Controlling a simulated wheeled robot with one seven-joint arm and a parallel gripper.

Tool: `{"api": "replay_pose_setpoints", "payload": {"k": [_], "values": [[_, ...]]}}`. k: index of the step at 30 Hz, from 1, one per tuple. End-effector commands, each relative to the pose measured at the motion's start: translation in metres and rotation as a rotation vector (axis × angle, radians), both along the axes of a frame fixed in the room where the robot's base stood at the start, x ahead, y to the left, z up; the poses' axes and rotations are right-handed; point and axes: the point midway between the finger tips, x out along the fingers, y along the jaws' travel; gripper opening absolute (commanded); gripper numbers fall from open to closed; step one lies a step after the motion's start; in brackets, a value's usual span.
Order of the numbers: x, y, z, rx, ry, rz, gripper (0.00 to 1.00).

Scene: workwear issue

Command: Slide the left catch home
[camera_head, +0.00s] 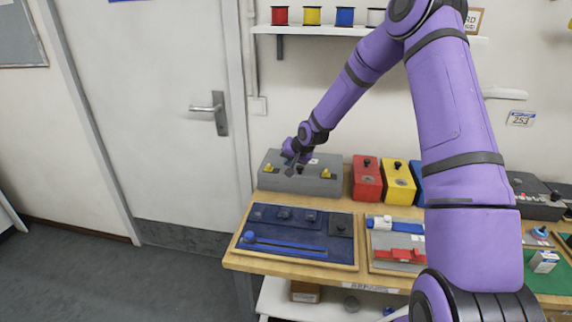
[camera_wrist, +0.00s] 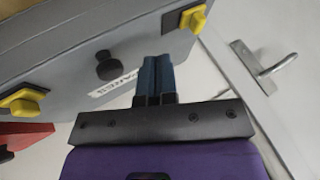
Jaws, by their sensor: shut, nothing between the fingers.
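A grey box (camera_head: 304,181) stands at the back left of the bench. It has a yellow left catch (camera_head: 268,169), a yellow right catch (camera_head: 327,174) and a black knob (camera_head: 301,170) between them. In the wrist view the left catch (camera_wrist: 194,19) is at the top, on the door side. The right catch (camera_wrist: 24,101) is at the left edge and the knob (camera_wrist: 106,67) lies between. My gripper (camera_head: 290,168) is shut and empty by the box, between the left catch and the knob. Its blue fingers (camera_wrist: 156,62) lie together in the wrist view. Whether they touch the box I cannot tell.
Red (camera_head: 367,179) and yellow (camera_head: 398,183) boxes stand right of the grey box. A blue board (camera_head: 295,234) lies in front of it. A shelf (camera_head: 310,30) with spools hangs above. A door (camera_head: 165,110) is at left.

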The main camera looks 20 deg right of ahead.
Motion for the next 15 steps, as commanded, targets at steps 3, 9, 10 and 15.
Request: {"api": "replay_pose_setpoints", "payload": {"k": [3,9,10,15], "values": [[-0.011,-0.004,0.016,0.0,-0.002,-0.002,0.0],[-0.029,-0.01,0.041,0.0,-0.002,-0.002,0.0],[-0.031,-0.01,0.044,-0.001,-0.002,-0.001,0.0],[-0.038,-0.012,0.053,0.0,-0.002,0.001,0.0]]}}
